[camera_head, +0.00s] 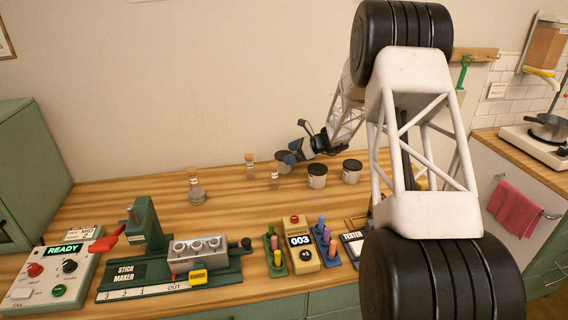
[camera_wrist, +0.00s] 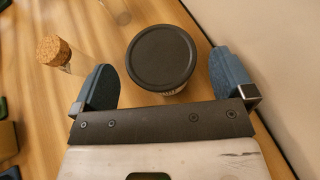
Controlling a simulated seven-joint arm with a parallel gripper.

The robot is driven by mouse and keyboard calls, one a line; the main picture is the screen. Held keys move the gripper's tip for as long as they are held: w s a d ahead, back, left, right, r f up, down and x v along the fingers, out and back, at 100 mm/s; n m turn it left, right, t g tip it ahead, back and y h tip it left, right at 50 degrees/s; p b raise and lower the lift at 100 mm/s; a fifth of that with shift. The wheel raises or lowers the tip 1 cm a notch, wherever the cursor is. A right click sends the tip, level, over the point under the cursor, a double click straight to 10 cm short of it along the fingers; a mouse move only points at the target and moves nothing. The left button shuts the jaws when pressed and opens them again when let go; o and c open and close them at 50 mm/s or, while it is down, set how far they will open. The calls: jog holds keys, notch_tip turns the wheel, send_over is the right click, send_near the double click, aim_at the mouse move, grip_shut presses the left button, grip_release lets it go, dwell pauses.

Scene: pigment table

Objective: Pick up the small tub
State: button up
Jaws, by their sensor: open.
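Several small tubs with dark lids stand on the wooden counter. One tub (camera_head: 284,168) is by my gripper (camera_head: 294,156) at the back, partly hidden by it in the head view. In the wrist view a tub with a round dark lid (camera_wrist: 160,57) lies between my two blue fingers, which are apart on either side of it. The lid hides most of its body, and I cannot tell whether a finger touches it. Two more tubs, one nearer (camera_head: 317,177) and one farther right (camera_head: 351,172), stand to the right of my gripper.
A corked glass vial (camera_wrist: 62,55) stands just left of my left finger; other vials (camera_head: 250,167) and a jar (camera_head: 197,193) stand further left. The stick maker (camera_head: 165,265), control box (camera_head: 48,270) and counter device (camera_head: 300,245) line the front. The wall is close behind.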

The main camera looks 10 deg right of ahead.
jog(key=shift+x, duration=0.9)
jog(key=c, duration=0.9)
